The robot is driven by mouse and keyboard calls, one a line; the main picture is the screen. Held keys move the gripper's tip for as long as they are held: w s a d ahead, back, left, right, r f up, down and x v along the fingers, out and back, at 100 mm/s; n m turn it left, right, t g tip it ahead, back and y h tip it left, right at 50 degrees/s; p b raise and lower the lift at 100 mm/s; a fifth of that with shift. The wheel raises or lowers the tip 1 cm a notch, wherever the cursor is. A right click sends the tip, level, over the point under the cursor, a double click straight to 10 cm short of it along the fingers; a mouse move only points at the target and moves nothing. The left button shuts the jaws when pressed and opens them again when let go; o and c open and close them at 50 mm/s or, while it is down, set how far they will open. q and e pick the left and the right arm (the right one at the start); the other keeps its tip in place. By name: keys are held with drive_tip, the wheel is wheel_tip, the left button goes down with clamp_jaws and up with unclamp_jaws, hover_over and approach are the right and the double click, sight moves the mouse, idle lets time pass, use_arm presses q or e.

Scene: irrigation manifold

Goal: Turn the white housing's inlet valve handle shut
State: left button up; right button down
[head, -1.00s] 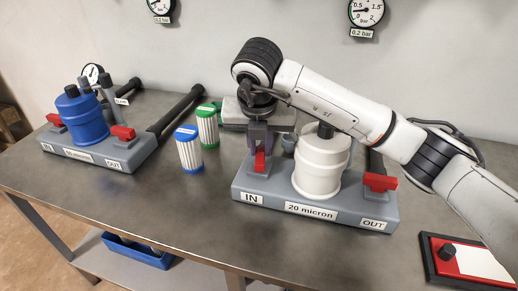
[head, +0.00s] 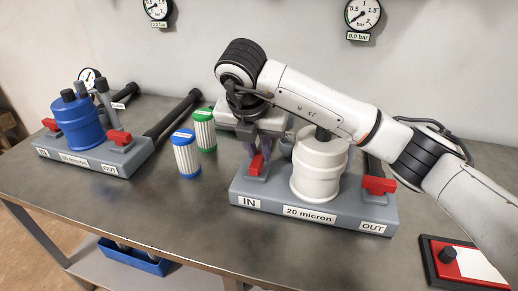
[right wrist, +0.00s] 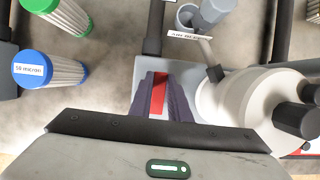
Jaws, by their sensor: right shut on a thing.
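The white housing (head: 319,168) stands upright on a grey base (head: 308,214) labelled IN, 20 micron and OUT. Its red inlet valve handle (head: 256,165) is at the IN end, partly hidden by my gripper. My right gripper (head: 258,150) reaches down over this handle and is shut on it. In the right wrist view the red handle (right wrist: 158,95) lies between the two dark fingers (right wrist: 160,98), running roughly up and down the picture. The red outlet handle (head: 378,185) sits at the OUT end, clear of the gripper. My left gripper is not in view.
A blue housing (head: 80,122) with red handles stands on its own base at left. Blue-capped (head: 186,153) and green-capped (head: 204,130) cartridges stand between the bases. The right wall gauge (head: 363,14) reads 0.0 bar.

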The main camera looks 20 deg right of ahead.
sight(255, 166)
drive_tip(key=c, duration=1.8)
unclamp_jaws()
drive_tip(key=shift+o, duration=0.7)
drive_tip(key=p+v, duration=0.1)
drive_tip(key=v, duration=0.9)
drive_tip(key=shift+r+p, duration=0.15)
drive_tip(key=shift+p, duration=0.2)
drive_tip(key=shift+s, duration=0.1)
drive_tip(key=shift+r, duration=0.1)
